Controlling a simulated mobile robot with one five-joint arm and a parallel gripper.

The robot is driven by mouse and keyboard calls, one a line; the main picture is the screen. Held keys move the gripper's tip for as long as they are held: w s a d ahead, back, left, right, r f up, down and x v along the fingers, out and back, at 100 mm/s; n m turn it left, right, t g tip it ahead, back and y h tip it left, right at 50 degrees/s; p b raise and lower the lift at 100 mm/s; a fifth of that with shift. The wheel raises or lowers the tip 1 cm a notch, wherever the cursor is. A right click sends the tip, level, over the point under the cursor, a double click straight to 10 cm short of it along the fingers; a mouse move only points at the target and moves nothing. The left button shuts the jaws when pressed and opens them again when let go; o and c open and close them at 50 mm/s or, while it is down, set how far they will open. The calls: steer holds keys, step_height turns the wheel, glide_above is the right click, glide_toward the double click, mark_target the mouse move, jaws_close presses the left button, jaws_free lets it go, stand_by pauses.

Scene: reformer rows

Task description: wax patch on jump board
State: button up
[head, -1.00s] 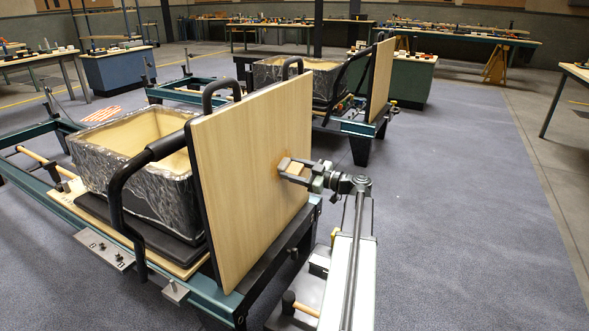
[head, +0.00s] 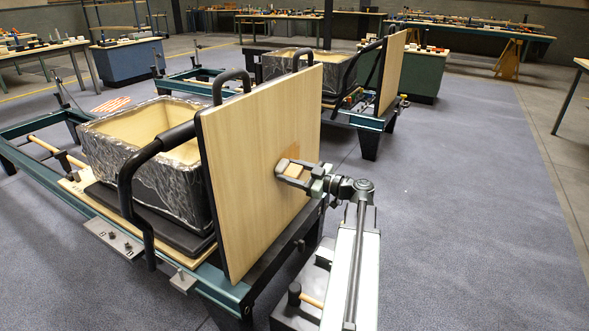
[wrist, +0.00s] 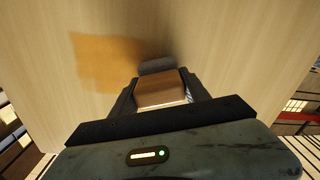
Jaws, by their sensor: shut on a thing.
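The jump board (head: 245,150) is a pale wooden panel standing upright at the near end of the closest reformer. It also fills the wrist view (wrist: 230,40). A darker orange-brown patch (wrist: 95,62) shows on its face, left of my gripper in the wrist view; in the head view (head: 291,152) it is partly hidden by the gripper. My gripper (head: 287,168) is shut on a small brown block (wrist: 161,90) with a pale lower edge. The block is at or very close to the board's face; I cannot tell if it touches.
The near reformer's teal frame (head: 205,285) carries a box wrapped in dark, shiny sheeting (head: 185,185) behind the board. A black bent bar (head: 128,195) stands left of the board. A second reformer with its own board (head: 391,72) stands behind. Open blue carpet (head: 460,200) lies to the right.

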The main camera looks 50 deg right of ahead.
steer(key=shift+a+r+p, duration=0.15)
steer(key=shift+r+p, duration=0.85)
steer(key=shift+w+d, duration=0.2)
steer(key=shift+d, duration=0.55)
steer(key=shift+w+d, duration=0.25)
steer(key=shift+d, duration=0.5)
steer(key=shift+w+d, duration=0.2)
steer(key=shift+d, duration=0.55)
steer(key=shift+w+d+f, duration=0.1)
steer(key=shift+w+d, duration=0.05)
steer(key=shift+d, duration=0.5)
steer(key=shift+w+d, duration=0.15)
steer(key=shift+d, duration=0.5)
steer(key=shift+d, duration=0.1)
steer(key=shift+w+d, duration=0.15)
steer(key=shift+d, duration=0.7)
steer(key=shift+w+d, duration=0.15)
steer(key=shift+d, duration=0.7)
steer(key=shift+w+d, duration=0.3)
steer(key=shift+d, duration=0.6)
steer(key=shift+w+d, duration=0.25)
steer(key=shift+d, duration=0.6)
steer(key=shift+s, duration=0.15)
steer(key=shift+v, duration=2.9)
